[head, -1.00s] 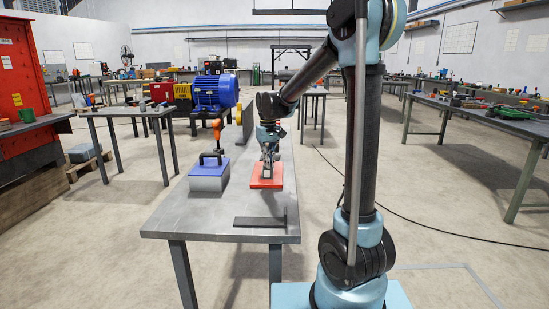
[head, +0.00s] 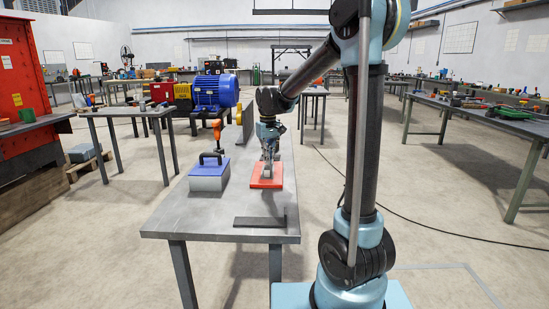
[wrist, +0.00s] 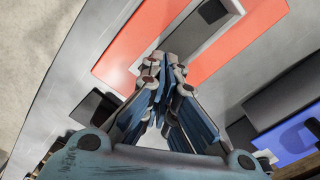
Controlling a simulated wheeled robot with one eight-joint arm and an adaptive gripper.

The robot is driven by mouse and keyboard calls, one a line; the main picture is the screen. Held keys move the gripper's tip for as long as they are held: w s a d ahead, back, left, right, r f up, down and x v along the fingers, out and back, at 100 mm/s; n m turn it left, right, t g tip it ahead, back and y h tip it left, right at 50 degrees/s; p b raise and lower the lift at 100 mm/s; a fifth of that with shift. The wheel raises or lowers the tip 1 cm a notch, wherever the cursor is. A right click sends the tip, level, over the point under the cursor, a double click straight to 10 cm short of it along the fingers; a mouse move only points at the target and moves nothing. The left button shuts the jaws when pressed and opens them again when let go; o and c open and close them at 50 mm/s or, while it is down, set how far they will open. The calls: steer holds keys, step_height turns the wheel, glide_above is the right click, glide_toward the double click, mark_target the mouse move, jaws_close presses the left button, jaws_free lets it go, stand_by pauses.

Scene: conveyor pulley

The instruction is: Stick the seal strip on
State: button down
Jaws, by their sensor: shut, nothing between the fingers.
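A flat red plate (head: 266,183) lies on the grey workbench. It also shows in the wrist view (wrist: 125,60), with a grey bar-like piece (wrist: 185,45) running across its middle. I cannot tell whether this piece is the seal strip. My gripper (head: 267,174) points down over the plate. In the wrist view my gripper (wrist: 165,64) has its fingertips together at the end of the grey piece, with nothing seen between them. I cannot tell whether they touch it. The fingers hide part of the plate.
A grey block with a blue top and dark handle (head: 210,172) stands left of the plate. A dark angle-shaped piece (head: 260,222) lies at the near end of the workbench (head: 185,218). An orange tool (head: 217,130) and a blue motor (head: 213,93) are farther back.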

steer(key=shift+r, duration=2.2)
steer(key=shift+s+d, duration=0.1)
steer(key=s+d+f+m+t, duration=0.1)
steer(key=s+d+f+m, duration=0.15)
steer(key=s+d, duration=1.25)
steer(key=s+d+f+m, duration=0.1)
steer(key=s+d+f, duration=0.2)
steer(key=s+f, duration=0.3)
steer(key=s+d+f+m+t, duration=0.1)
steer(key=s+f, duration=0.4)
steer(key=s, duration=0.5)
steer(key=shift+s+d+f+m, duration=0.3)
steer(key=shift+d+f+m, duration=0.15)
steer(key=shift+d, duration=0.7)
